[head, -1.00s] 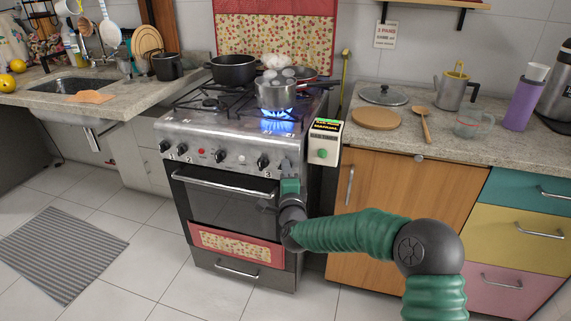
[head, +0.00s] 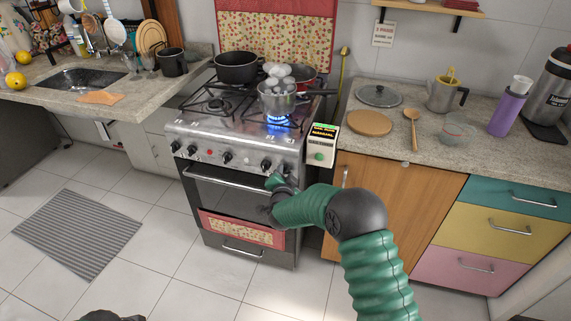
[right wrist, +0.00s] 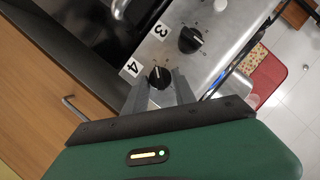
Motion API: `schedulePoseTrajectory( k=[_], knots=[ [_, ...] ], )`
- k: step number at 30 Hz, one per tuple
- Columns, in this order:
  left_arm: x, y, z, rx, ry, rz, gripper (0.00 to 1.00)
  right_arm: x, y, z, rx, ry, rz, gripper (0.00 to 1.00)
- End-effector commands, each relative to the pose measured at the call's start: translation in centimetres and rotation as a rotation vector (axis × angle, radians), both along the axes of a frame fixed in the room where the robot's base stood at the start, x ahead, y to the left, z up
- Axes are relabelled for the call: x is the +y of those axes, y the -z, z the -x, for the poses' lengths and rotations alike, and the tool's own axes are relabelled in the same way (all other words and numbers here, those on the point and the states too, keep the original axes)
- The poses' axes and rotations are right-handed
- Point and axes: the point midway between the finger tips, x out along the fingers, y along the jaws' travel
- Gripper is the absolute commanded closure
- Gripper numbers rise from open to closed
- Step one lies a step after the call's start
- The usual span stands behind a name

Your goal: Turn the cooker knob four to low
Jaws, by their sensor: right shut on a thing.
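Cooker knob four (right wrist: 160,77) is a black dial with a white pointer mark, beside the label "4" on the steel panel, in the right wrist view. My right gripper (right wrist: 159,91) has its two grey fingers on either side of this knob and is shut on it. In the head view my right gripper (head: 279,178) is at the right end of the cooker's front panel (head: 240,158), and the knob is mostly hidden there. A blue flame (head: 278,121) burns under a steel pot (head: 277,101).
Knob three (right wrist: 190,40) sits close beside knob four. The oven handle (head: 222,181) runs below the panel. A black pot (head: 237,68) is on a back burner.

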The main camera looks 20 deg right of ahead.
Motion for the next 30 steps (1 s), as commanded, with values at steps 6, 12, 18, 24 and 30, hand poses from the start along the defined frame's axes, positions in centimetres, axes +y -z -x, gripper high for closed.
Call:
schedulePoseTrajectory(
  k=[6, 12, 18, 24, 30],
  knots=[
    [0.0, -2.5, 0.0, 0.000, 0.000, 0.000, 0.64, 0.3, 0.1, 0.1, 0.070, -0.005, 0.084, 1.00],
    [0.0, -3.1, 0.0, 0.000, 0.000, 0.000, 0.64, 0.3, 0.4, 0.1, 0.097, -0.004, 0.122, 1.00],
    [0.0, -3.2, 0.0, 0.000, 0.000, 0.000, 0.64, 0.3, 0.5, 0.1, 0.103, -0.005, 0.132, 1.00],
    [0.0, -3.2, 0.0, 0.000, 0.000, 0.000, 0.64, 0.3, 0.6, 0.1, 0.104, -0.004, 0.131, 1.00],
    [0.0, -3.2, 0.0, 0.000, 0.000, 0.000, 0.64, 0.3, 0.4, 0.1, 0.100, -0.004, 0.131, 0.51]
  ],
)
